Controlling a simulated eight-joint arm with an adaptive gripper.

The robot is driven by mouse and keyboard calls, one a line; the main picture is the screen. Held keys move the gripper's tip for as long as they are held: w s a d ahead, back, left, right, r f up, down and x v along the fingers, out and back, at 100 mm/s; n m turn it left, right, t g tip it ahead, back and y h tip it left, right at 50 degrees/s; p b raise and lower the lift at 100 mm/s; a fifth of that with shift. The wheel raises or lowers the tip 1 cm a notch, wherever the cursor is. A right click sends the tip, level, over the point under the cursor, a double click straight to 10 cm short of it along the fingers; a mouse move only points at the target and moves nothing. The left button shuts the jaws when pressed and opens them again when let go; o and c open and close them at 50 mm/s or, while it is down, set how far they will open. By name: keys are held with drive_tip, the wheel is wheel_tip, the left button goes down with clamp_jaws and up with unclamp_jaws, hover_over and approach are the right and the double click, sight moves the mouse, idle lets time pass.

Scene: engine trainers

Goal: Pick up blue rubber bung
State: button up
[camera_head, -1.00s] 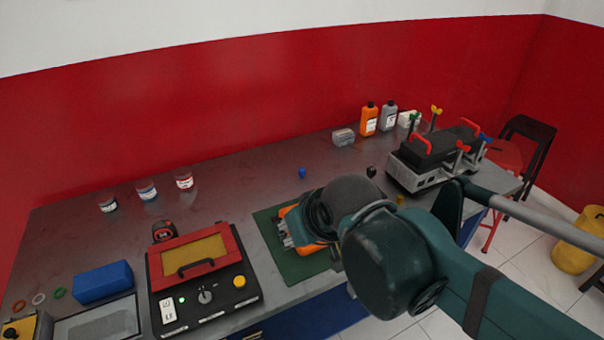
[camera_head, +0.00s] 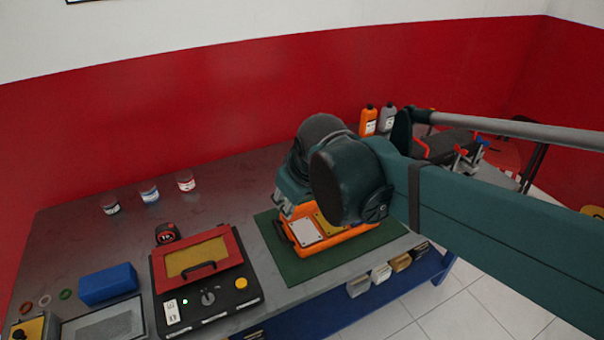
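The blue rubber bung does not show now; my arm covers the part of the bench where a small blue piece stood in the earlier view. My gripper (camera_head: 291,197) points down at the back edge of the orange case on the green mat. Only its teal body shows clearly. Its fingertips and anything between them are too hidden or small to make out.
The orange case (camera_head: 352,236) with white and yellow plates lies on the green mat (camera_head: 290,268). A red-framed control box (camera_head: 205,275), a blue block (camera_head: 108,284) and jars (camera_head: 149,192) stand left. Bottles (camera_head: 368,121) stand at the back right.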

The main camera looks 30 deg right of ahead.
drive_tip(key=w+d+f+n+g+p, duration=0.2)
drive_tip(key=w+d+n+p, duration=0.3)
drive_tip(key=w, duration=0.7)
drive_tip(key=w+d+f+n+g+p, duration=0.25)
drive_tip(key=w+d+n, duration=0.35)
drive_tip(key=w, duration=0.7)
drive_tip(key=shift+w+d+f+n+g+h+p, duration=0.2)
drive_tip(key=shift+w+d+f+n+p, duration=0.4)
drive_tip(key=shift+w+d+f, duration=0.6)
drive_tip(key=shift+w+d+f+n+g+h+p, duration=0.2)
drive_tip(key=shift+w+d+f+n+p, duration=0.45)
drive_tip(key=shift+f, duration=1)
drive_tip(key=shift+w+d+f+n+g+h+p, duration=0.1)
drive_tip(key=shift+w+d+f+n+g+p, duration=0.3)
drive_tip(key=shift+w+d+f, duration=0.85)
drive_tip(key=shift+s+a+f, duration=0.15)
drive_tip(key=shift+a, duration=0.2)
drive_tip(key=shift+d+f, duration=0.15)
drive_tip(key=shift+f, duration=1.1)
drive_tip(key=shift+d+f+b, duration=0.2)
drive_tip(key=shift+f, duration=1.1)
drive_tip(key=shift+d+f+b, duration=0.15)
drive_tip(key=shift+d+f, duration=0.05)
drive_tip(key=shift+f, duration=1.1)
